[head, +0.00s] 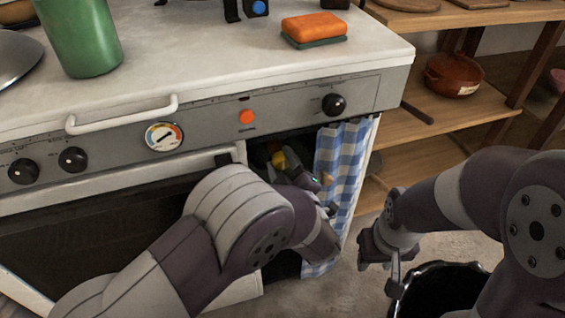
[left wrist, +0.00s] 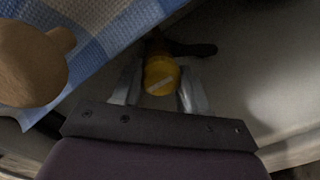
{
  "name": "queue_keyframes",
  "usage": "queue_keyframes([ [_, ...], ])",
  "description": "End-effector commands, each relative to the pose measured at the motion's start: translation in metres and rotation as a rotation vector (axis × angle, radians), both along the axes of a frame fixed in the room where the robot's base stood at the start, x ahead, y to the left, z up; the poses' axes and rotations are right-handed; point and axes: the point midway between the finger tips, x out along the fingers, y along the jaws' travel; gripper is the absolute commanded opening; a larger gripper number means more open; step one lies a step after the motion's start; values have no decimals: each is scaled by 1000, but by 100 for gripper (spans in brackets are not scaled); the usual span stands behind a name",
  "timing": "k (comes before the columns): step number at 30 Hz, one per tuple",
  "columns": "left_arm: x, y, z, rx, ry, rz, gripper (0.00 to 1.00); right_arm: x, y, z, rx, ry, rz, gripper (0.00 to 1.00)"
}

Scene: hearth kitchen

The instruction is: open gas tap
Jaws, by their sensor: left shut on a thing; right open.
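The gas tap appears as a yellow knob (head: 279,159) inside the dark open compartment of the stove, behind the blue checked curtain's left edge. In the left wrist view the yellow knob (left wrist: 160,76) sits between the two fingers of my left gripper (left wrist: 158,90), which is shut on it. A dark lever-like piece (left wrist: 192,48) shows just behind the knob. In the head view my left arm hides much of the compartment. My right gripper (head: 377,262) is open and empty, low in front of the shelves.
A blue checked curtain (head: 343,165) hangs at the compartment's right side. A tan rounded thing (left wrist: 32,65) stands close at left in the wrist view. The white oven handle (head: 125,115) juts out. A black bin (head: 440,290) stands below my right arm.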

Motion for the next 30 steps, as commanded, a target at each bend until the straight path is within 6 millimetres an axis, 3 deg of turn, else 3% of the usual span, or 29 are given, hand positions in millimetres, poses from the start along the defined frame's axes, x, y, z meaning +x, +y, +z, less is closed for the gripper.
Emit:
queue_keyframes([
  [11, 0, 1, -1, -99, -33, 2, 13, 0, 0, -7, 0, 0, 0, 43],
  [30, 0, 2, -6, -649, -213, 3, 13, 0, 0, -53, 0, 0, 0, 43],
])
